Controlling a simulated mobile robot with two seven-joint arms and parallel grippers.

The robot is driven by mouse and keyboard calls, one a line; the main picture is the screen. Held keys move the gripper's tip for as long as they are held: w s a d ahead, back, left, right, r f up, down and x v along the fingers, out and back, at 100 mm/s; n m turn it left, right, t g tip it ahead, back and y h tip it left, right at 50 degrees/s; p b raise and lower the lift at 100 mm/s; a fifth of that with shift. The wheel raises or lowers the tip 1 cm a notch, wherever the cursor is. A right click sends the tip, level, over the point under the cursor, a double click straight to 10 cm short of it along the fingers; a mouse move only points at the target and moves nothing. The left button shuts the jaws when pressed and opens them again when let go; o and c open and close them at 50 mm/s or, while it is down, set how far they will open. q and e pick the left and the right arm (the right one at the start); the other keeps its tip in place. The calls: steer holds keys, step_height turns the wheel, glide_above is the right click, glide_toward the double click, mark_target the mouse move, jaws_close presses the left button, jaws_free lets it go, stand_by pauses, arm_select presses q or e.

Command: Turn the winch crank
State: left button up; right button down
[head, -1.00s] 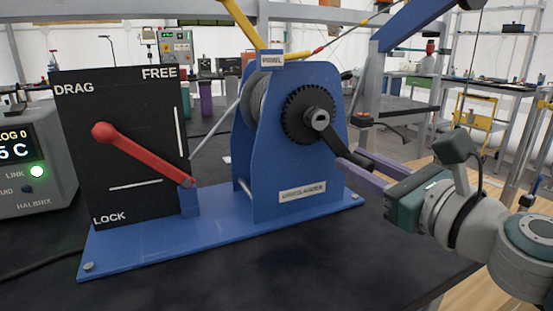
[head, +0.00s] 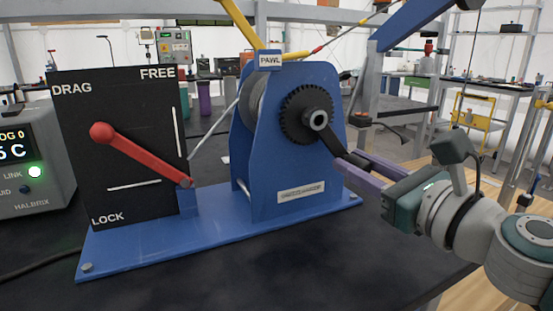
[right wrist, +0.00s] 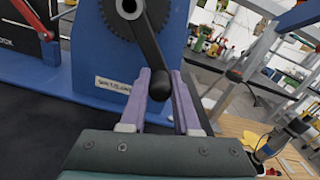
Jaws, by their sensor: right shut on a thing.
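The blue winch (head: 292,165) stands on a blue base plate, with a black toothed wheel on its right face. The black crank arm (head: 327,138) slants down and right from the hub. It also shows in the right wrist view (right wrist: 146,40), ending in a dark rounded handle (right wrist: 159,86). My right gripper (head: 354,166) reaches in from the right, its purple fingers on either side of the handle and shut on it. The handle lies between the fingers in the right wrist view. My left gripper is not in view.
A black panel (head: 85,130) marked DRAG, FREE and LOCK carries a red lever (head: 140,153) left of the winch. A PAWL label (head: 270,60) sits on top, by a yellow bar (head: 240,22). A grey display box (head: 30,165) stands far left. The dark table's front is clear.

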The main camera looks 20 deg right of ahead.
steer(key=a+m, duration=0.1)
steer(key=a+f+m, duration=0.1)
steer(key=m, duration=0.1)
steer(key=a+m, duration=0.1)
steer(key=shift+s+f+m, duration=0.15)
steer(key=shift+f+m, duration=0.15)
steer(key=shift+f, duration=0.05)
steer(key=c, duration=0.7)
jaws_free()
steer(key=shift+o, duration=0.2)
steer(key=s, duration=0.5)
steer(key=s+d, duration=0.1)
steer(key=s, duration=0.2)
steer(key=shift+s+f, duration=0.15)
steer(key=shift+s, duration=0.2)
steer(key=shift+s+d+b, duration=0.1)
steer(key=shift+s+b, duration=0.2)
steer(key=shift+s, duration=0.3)
